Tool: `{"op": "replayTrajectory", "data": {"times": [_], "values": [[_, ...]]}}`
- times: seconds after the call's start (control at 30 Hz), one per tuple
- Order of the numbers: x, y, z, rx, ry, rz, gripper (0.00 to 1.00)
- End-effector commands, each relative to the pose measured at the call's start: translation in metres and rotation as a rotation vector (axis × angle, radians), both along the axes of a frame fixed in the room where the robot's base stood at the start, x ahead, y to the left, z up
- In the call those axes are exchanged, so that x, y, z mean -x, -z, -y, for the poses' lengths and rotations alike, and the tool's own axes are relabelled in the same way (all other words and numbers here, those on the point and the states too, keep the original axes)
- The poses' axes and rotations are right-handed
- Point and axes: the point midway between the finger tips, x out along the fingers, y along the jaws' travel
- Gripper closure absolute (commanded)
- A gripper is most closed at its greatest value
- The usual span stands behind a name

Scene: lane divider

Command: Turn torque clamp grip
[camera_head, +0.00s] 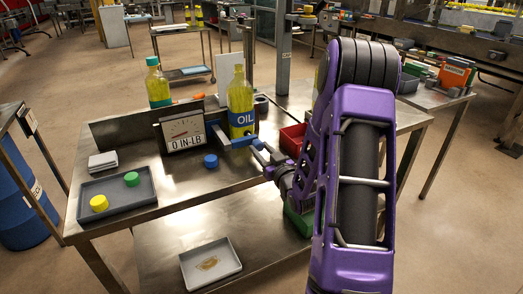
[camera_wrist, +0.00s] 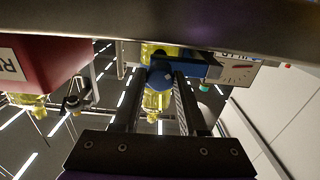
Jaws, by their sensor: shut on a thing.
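The torque clamp is blue, and its bar (camera_head: 238,142) runs across the front of the yellow oil bottle (camera_head: 240,100) in the head view. My gripper (camera_head: 262,155) reaches in from the right to the clamp's right end. In the wrist view my gripper (camera_wrist: 161,85) has its two fingers on either side of the clamp's round blue grip (camera_wrist: 160,74) and is shut on it. The yellow bottle (camera_wrist: 155,101) shows behind the grip. The torque gauge (camera_head: 184,132) left of the bottle reads "0 IN-LB". In the head view my gripper partly hides the grip.
A loose blue cap (camera_head: 210,160) lies on the metal table (camera_head: 190,180). A grey tray (camera_head: 120,205) at left holds a yellow and a green cap. Another yellow bottle (camera_head: 158,88) with a green cap stands behind the back panel. A red bin (camera_head: 292,140) is near my arm.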

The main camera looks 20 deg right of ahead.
Motion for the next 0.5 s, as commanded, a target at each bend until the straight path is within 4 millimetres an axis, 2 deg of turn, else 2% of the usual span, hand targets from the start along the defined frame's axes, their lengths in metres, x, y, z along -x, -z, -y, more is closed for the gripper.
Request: {"op": "replayTrajectory", "data": {"times": [0.5], "values": [[0.0026,0.004,0.0005,-0.492,0.005,-0.026,1.0]]}}
